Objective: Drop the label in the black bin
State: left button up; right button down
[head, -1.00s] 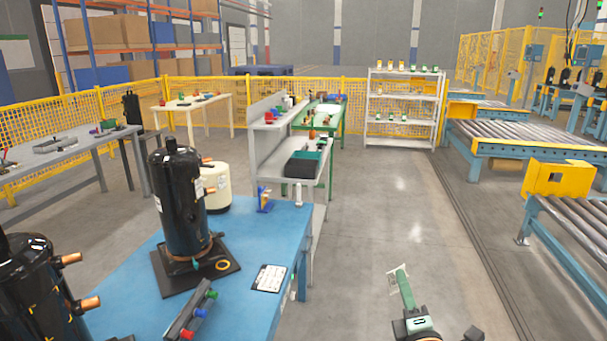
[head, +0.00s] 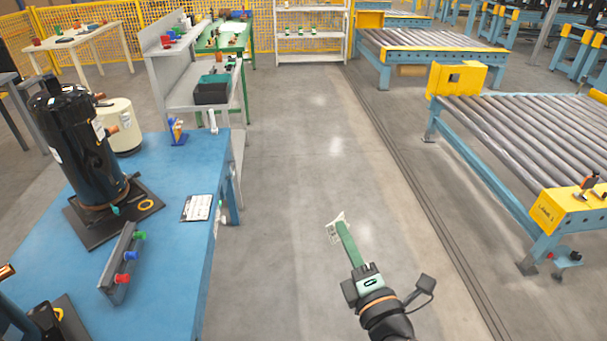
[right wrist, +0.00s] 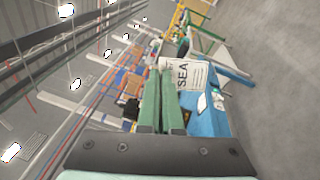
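A small white printed label (head: 335,224) is at the fingertips of my right gripper (head: 345,238), over bare floor right of the blue bench. Its green fingers look closed together on the label. In the right wrist view the label (right wrist: 194,76) shows large black letters and sticks out beside the fingertips (right wrist: 162,88). The black bin (head: 211,95) stands on the lower shelf of the grey workstation, beyond the blue bench and well away from my right gripper. I cannot see the bottom of its inside. My left gripper is not in view.
The blue bench (head: 165,215) carries a black compressor (head: 78,150), a white sheet (head: 197,207) and a rail with coloured knobs (head: 121,265). A teal bin (head: 216,78) sits behind the black one. Roller conveyors (head: 530,140) stand at right. The floor aisle between is clear.

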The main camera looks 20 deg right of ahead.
aim_at(221, 101)
jog(key=i+l+z, duration=0.45)
jog(key=i, duration=0.35)
jog(key=i+z, duration=0.4)
jog(key=i, duration=0.4)
jog(key=i+u, duration=0.3)
jog(key=i, duration=0.2)
jog(key=i+l+u, duration=0.25)
jog(key=i, duration=0.25)
jog(key=i+l+u, duration=0.15)
jog(key=u, duration=0.3)
jog(key=i+l+u, duration=0.2)
jog(key=u, duration=0.2)
jog(key=i+l+u, duration=0.25)
jog(key=u, duration=0.2)
jog(key=i+l+u, duration=0.1)
jog(key=l+u, duration=0.3)
jog(key=i+l+u, duration=0.1)
jog(key=l+u, duration=0.2)
jog(key=u, duration=0.15)
jog(key=l+u, duration=0.4)
jog(key=i+l+u, duration=0.2)
jog(key=i+l, duration=0.2)
jog(key=l, duration=0.2)
